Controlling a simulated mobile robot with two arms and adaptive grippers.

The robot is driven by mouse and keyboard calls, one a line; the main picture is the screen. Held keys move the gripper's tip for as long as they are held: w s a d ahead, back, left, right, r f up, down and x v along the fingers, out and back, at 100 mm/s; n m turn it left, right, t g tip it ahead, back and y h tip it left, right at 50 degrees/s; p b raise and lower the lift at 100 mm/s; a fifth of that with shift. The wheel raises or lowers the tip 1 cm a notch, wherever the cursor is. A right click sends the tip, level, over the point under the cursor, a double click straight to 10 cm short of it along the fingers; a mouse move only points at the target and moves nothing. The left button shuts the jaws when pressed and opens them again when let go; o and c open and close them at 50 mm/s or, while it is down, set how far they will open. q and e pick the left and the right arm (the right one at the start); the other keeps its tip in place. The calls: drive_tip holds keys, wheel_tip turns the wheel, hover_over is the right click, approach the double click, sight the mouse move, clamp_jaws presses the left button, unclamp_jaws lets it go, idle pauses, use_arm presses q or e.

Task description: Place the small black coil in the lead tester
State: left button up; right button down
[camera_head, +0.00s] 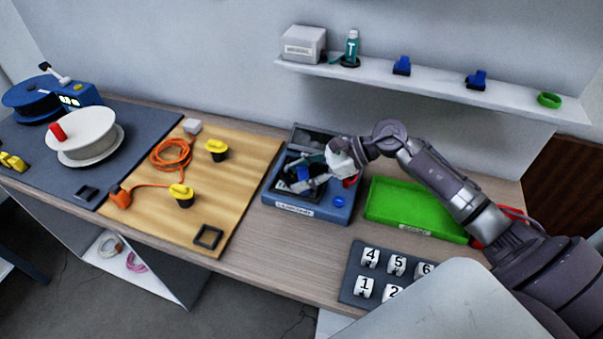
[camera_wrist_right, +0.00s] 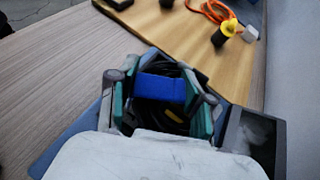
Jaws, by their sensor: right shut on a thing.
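The lead tester (camera_head: 308,212) is a blue box with a dark recess, a blue button and a front label too small to read surely. My right gripper (camera_head: 302,177) reaches down into its recess from the right. In the right wrist view, the gripper is shut on the small black coil (camera_wrist_right: 178,112), which has a blue band (camera_wrist_right: 160,88) and sits between the teal finger pads. The coil is at the tester's recess; I cannot tell whether it touches the bottom. My left gripper is not in view.
A green tray (camera_head: 412,212) stands right of the tester, with a number panel (camera_head: 352,285) in front. A wooden board (camera_head: 225,195) with an orange cable (camera_head: 170,155) and yellow-topped plugs lies left. A shelf (camera_head: 430,88) runs above.

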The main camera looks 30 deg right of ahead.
drive_tip(key=c, duration=0.8)
unclamp_jaws()
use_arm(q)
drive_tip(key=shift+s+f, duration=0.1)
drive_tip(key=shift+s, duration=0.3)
use_arm(e)
drive_tip(key=o, duration=0.3)
drive_tip(key=shift+o, duration=0.2)
drive_tip(key=b+v, duration=0.1)
drive_tip(key=v, duration=0.5)
drive_tip(key=shift+s+d+r+b, duration=0.1)
drive_tip(key=shift+s+d+b, duration=0.1)
drive_tip(key=shift+d+b, duration=0.15)
drive_tip(key=shift+s+d+r, duration=0.15)
drive_tip(key=shift+d+r, duration=0.05)
drive_tip(key=shift+r, duration=0.15)
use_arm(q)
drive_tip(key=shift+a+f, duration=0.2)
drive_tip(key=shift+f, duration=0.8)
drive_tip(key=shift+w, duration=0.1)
